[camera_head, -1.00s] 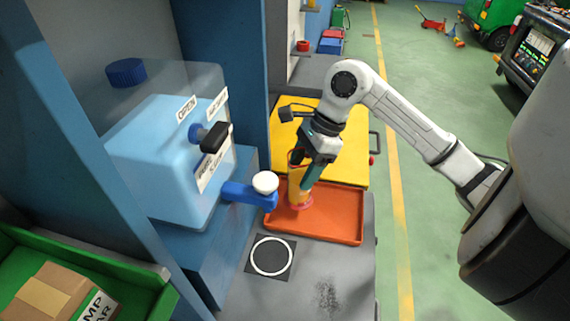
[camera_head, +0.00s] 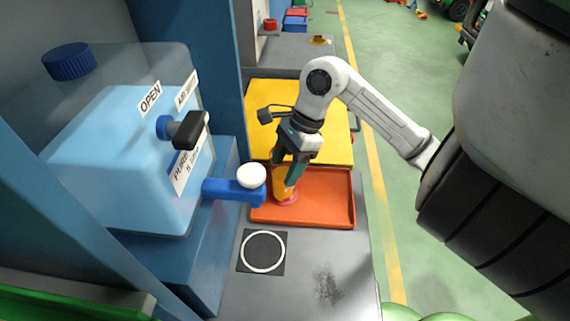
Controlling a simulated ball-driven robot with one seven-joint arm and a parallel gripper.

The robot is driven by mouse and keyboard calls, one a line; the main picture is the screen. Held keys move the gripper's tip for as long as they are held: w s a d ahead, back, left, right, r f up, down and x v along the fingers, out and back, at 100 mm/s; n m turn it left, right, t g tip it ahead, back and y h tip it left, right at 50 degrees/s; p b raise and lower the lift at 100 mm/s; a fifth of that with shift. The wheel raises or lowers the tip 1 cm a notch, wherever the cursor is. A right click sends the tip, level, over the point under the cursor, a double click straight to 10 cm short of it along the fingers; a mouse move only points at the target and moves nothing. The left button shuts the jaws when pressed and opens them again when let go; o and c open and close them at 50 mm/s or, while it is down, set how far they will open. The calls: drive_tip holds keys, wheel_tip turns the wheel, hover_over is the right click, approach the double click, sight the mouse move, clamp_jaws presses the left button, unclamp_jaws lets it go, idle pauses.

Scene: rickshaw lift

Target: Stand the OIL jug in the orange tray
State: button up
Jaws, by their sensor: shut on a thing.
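The orange tray (camera_head: 330,200) lies on the grey bench in front of the yellow panel. A yellow-orange jug with a reddish base (camera_head: 285,193) is upright at the tray's left part. No label can be read on it. My gripper (camera_head: 289,172) comes down from above and is shut on the jug's upper part. The fingers and the arm hide much of the jug. The jug's base looks to be at the tray floor, but I cannot tell whether it touches.
A blue tap with a white knob (camera_head: 251,176) juts out close to the jug's left. A black pad with a white ring (camera_head: 262,251) lies on the bench before the tray. The tray's right half is empty.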

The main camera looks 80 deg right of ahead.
drive_tip(key=o, duration=1.2)
drive_tip(key=shift+r, duration=0.1)
drive_tip(key=shift+r+p, duration=0.15)
drive_tip(key=shift+p, duration=0.3)
drive_tip(key=v, duration=1.1)
drive_tip(key=shift+s+r+b, duration=0.15)
drive_tip(key=shift+r+b, duration=0.15)
drive_tip(key=shift+b, duration=0.05)
drive_tip(key=shift+d, duration=0.15)
